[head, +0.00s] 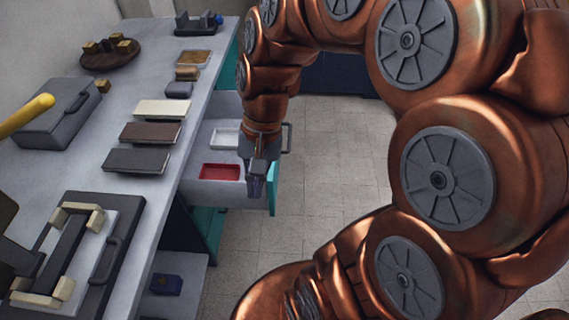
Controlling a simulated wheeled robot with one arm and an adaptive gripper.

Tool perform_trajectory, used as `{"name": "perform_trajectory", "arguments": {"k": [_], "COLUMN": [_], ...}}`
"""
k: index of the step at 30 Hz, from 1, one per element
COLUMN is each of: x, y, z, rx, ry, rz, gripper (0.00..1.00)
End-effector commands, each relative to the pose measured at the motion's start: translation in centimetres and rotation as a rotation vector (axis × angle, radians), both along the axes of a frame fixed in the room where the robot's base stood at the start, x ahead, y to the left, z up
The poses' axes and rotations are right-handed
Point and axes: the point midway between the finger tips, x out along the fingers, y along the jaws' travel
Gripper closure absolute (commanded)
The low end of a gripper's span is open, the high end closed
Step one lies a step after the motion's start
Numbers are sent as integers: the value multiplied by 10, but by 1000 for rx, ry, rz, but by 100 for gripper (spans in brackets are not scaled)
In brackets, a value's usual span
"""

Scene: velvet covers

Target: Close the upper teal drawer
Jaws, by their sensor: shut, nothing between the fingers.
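The upper teal drawer (232,193) is pulled out from under the workbench, with a pale inside and a teal edge at its front. A red tray (221,172) and a white tray (225,138) lie in it. Its dark handle (287,139) shows at the front, right of my arm. My gripper (257,190) points down at the drawer's front end and is shut with nothing in it. It covers part of the drawer front. I cannot tell whether it touches the drawer.
The bench top (190,105) carries several blocks, a grey case (62,115), a round wooden tray (109,60) and a clamped frame (75,250). A lower shelf (185,290) holds a small blue box (166,284). The tiled floor (335,160) right of the drawer is clear.

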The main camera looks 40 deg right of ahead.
Motion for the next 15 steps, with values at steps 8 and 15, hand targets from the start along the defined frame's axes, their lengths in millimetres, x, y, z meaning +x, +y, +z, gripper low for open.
{"name": "perform_trajectory", "arguments": {"k": [8, 15], "x": [72, 109], "y": [-64, -156], "z": [-52, -100], "rx": [174, 341], "ry": [64, 136], "rz": [-527, -1002], "gripper": [100, 100]}}
